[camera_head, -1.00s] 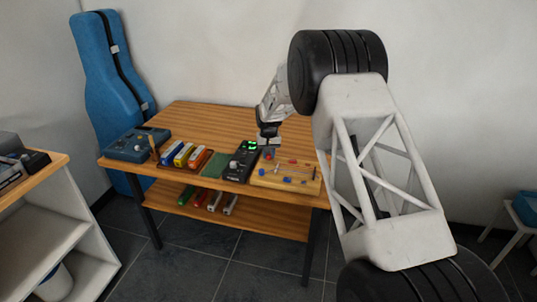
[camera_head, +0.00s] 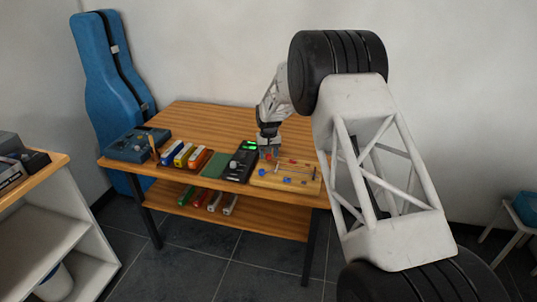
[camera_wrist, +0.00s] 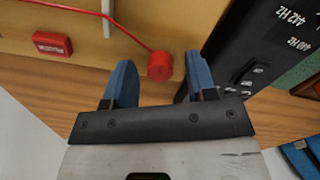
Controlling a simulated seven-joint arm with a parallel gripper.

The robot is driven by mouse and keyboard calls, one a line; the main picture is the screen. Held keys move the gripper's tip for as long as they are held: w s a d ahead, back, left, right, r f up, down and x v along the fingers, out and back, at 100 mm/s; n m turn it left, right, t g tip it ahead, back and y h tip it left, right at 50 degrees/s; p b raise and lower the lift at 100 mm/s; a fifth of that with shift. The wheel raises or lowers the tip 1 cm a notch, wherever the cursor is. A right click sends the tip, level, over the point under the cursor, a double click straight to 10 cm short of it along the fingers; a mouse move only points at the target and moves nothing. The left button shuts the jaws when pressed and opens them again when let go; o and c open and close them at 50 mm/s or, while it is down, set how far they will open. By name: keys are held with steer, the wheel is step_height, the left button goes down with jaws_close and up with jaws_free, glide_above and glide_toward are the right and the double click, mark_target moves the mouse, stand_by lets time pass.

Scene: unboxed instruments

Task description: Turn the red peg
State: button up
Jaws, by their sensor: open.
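The red peg (camera_wrist: 160,66) is a round red knob on the wooden board (camera_wrist: 85,60). A thin red cord runs from it to the upper left in the wrist view. My gripper (camera_wrist: 159,74) is open, with one blue fingertip on each side of the peg; a gap shows on both sides and I see no contact. In the head view, my gripper (camera_head: 268,150) is over the back left corner of the board (camera_head: 285,178), where the fingers largely hide the peg.
A black device with green lit digits (camera_head: 240,163) stands close to the board's left; in the wrist view this device (camera_wrist: 250,45) is near the right finger. A red labelled block (camera_wrist: 52,44) sits on the board. The back of the table (camera_head: 210,118) is clear.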

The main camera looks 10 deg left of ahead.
mark_target(269, 155)
steer(key=shift+r, duration=3.9)
